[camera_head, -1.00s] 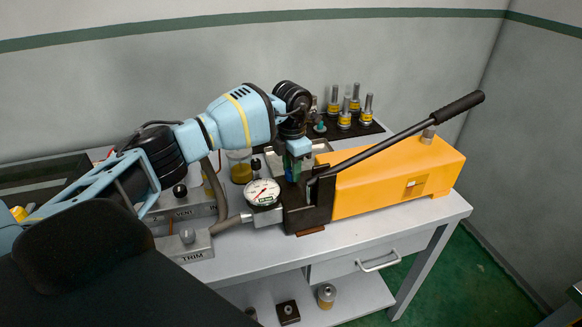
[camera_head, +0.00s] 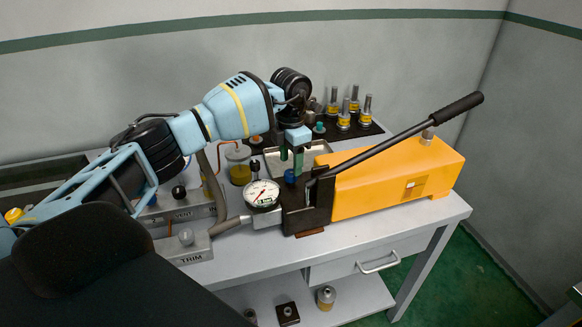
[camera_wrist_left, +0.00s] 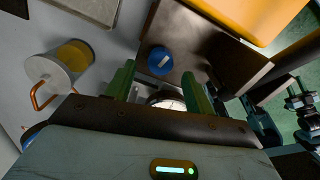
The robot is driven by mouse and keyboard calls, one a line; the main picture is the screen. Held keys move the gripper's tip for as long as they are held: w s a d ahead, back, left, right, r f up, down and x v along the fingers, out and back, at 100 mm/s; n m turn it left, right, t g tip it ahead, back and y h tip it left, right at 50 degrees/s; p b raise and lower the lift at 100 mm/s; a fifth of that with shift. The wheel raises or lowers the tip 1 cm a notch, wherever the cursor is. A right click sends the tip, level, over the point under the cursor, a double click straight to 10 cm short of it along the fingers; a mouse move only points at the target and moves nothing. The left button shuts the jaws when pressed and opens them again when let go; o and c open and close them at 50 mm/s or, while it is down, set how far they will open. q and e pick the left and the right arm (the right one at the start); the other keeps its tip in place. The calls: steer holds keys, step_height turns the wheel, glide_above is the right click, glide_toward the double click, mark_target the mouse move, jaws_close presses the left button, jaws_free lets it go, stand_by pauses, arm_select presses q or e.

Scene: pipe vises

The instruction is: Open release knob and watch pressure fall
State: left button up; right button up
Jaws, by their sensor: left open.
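The blue release knob (camera_head: 290,176) sits on top of the dark block at the near end of the yellow hand pump (camera_head: 395,180). It also shows in the left wrist view (camera_wrist_left: 161,61), with a pale mark across its top. My left gripper (camera_head: 291,160) is open, with green fingers pointing down just above the knob. In the wrist view its fingers (camera_wrist_left: 158,82) are apart with nothing between them, and the knob lies beyond the tips. The round pressure gauge (camera_head: 262,194) stands left of the block; its exact reading is too small to tell. My right gripper is not in view.
The long black pump lever (camera_head: 410,130) slants up to the right. A jar of yellow fluid (camera_head: 239,165) stands behind the gauge. Several yellow-banded fittings (camera_head: 344,118) stand at the back. The TRIM box (camera_head: 187,246) is at the front left, with a hose to the gauge.

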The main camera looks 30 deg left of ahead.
mark_target(291, 172)
arm_select(q)
steer(key=shift+r, duration=2.3)
